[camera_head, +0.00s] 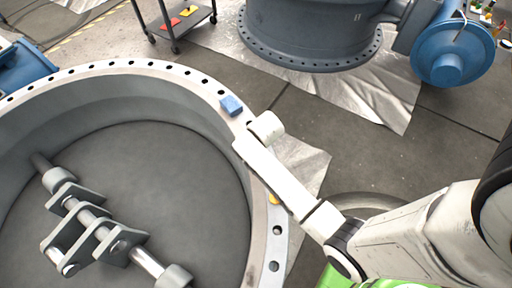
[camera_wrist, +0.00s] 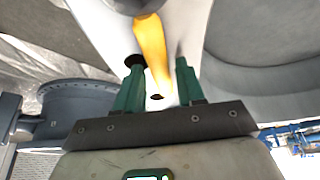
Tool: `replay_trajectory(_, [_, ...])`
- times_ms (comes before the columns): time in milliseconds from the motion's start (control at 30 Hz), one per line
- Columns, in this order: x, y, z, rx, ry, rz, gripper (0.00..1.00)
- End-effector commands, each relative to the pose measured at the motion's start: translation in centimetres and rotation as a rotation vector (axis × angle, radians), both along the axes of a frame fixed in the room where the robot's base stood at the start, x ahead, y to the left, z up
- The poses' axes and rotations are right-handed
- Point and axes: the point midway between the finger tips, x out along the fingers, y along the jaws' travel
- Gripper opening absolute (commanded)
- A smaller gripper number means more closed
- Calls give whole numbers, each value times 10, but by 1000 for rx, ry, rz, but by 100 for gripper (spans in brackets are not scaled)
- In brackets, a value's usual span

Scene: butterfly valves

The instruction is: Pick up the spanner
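A long yellow object (camera_wrist: 152,45), which may be the spanner, lies on the pale flange rim in the wrist view. Its upper end is cut off by a dark rounded shape at the top. In the head view, only a small yellow part (camera_head: 274,198) shows beside my white arm, on the flange. My gripper (camera_wrist: 160,67) has green fingers that stand apart, one on each side of the yellow object's lower part. A gap shows between the object and the right finger. I cannot tell whether the left finger touches it. The fingers are hidden in the head view.
A large round valve body (camera_head: 150,75) with a bolt-holed flange fills the left, with a shaft and brackets (camera_head: 95,230) inside. A blue block (camera_head: 231,105) sits on its flange. Another grey valve (camera_head: 310,35) with a blue actuator (camera_head: 450,55) and a trolley (camera_head: 178,20) stand behind.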

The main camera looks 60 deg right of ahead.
Motion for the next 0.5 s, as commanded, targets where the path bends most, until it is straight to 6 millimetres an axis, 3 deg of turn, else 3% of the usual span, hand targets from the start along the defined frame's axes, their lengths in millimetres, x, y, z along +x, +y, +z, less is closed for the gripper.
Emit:
replay_trajectory(367, [0,0,0,0,0,0,2])
replay_trajectory(500, [0,0,0,0,0,0,0])
